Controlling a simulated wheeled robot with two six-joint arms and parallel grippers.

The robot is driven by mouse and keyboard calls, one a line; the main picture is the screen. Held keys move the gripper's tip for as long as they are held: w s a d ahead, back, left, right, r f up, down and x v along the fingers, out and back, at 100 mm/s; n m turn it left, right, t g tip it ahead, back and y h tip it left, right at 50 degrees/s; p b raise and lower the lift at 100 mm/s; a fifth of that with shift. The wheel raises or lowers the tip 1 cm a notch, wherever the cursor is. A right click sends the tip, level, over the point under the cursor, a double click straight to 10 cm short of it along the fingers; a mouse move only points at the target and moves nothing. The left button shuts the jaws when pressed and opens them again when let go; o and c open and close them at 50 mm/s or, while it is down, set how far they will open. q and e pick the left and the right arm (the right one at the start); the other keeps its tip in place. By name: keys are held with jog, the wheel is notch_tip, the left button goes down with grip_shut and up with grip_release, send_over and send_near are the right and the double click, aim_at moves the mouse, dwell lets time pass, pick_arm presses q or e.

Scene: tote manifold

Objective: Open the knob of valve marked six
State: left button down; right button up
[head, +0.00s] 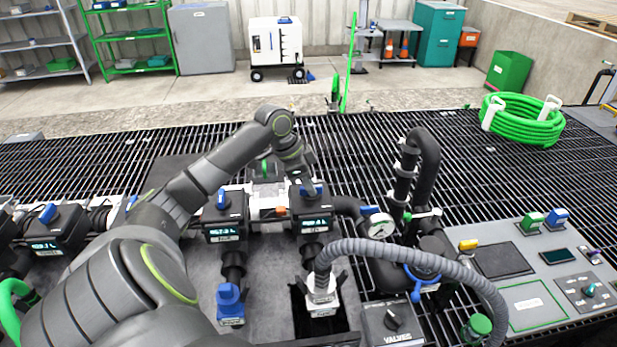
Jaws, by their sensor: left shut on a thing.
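A row of black valve boxes with blue knobs and small lit displays runs across the grating. My left arm reaches over the row, and its gripper (310,186) points down at the rightmost valve box (313,222). The gripper is shut on that box's blue knob (312,192), partly hidden by the fingers. Another valve box (225,232) with a blue knob (221,200) stands to its left, and one more (55,235) is farther left. The number markings are too small to read. My right gripper is not in view.
A grey corrugated hose (420,252) arches from a white fitting below the valve. A pressure gauge (380,226) and black pipes stand to the right. A control panel (540,270) lies at far right. A green hose coil (522,120) rests on the grating.

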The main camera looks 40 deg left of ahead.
pick_arm(q)
jog(key=c, duration=1.4)
grip_release()
jog(key=shift+c, duration=0.2)
jog(key=shift+r, duration=0.1)
jog(key=b+v, duration=0.1)
jog(key=v, duration=1.6)
jog(key=shift+s, duration=0.2)
